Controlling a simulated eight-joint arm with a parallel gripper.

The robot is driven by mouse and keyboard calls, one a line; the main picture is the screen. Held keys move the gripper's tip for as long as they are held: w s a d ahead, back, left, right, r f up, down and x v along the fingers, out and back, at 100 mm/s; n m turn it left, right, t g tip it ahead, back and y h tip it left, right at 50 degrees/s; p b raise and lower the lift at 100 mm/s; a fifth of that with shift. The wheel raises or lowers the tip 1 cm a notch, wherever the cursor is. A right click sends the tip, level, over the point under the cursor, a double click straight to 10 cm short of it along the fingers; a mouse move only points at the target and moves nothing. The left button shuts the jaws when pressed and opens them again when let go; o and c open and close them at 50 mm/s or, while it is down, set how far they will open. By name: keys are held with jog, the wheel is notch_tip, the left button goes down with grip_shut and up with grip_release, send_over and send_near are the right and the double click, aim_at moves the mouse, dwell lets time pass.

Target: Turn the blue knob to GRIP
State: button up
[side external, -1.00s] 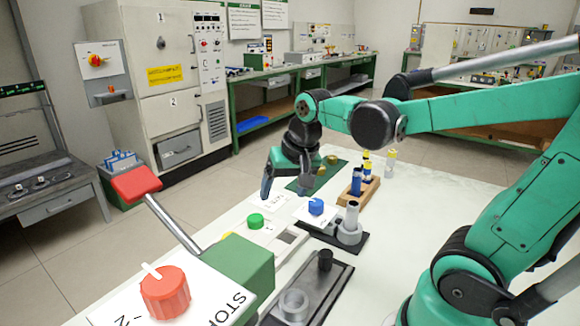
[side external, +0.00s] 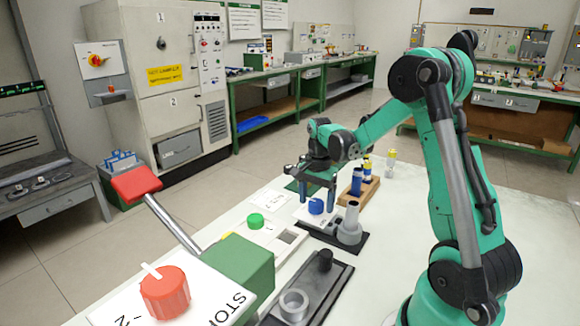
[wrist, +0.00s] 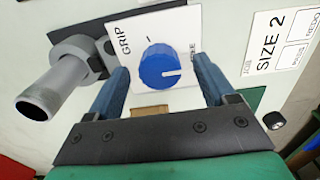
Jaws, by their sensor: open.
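The blue knob (side external: 316,206) sits on a white plate beside a grey clamp fixture. In the wrist view the blue knob (wrist: 158,68) is near the centre; its white mark points right, away from the word GRIP (wrist: 125,42) at the plate's left. A partly covered second label is at the plate's right. My gripper (side external: 317,203) is open above the knob. In the wrist view the fingers of my gripper (wrist: 160,70) stand on either side of the knob with gaps visible. I cannot tell how far the tips are above the plate.
The grey clamp with an upright tube (side external: 350,225) stands close to the knob. A wooden block with blue and yellow pieces (side external: 360,186) is behind. A green button (side external: 255,221), a red knob (side external: 165,292) and a red-ended lever (side external: 137,184) are nearer the camera. The right tabletop is clear.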

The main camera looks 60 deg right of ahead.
jog(key=shift+f, duration=0.25)
grip_shut()
jog(key=n, duration=0.5)
jog(key=shift+n, duration=0.3)
jog(key=n, duration=0.5)
jog(key=shift+n, duration=0.3)
jog(key=n, duration=1)
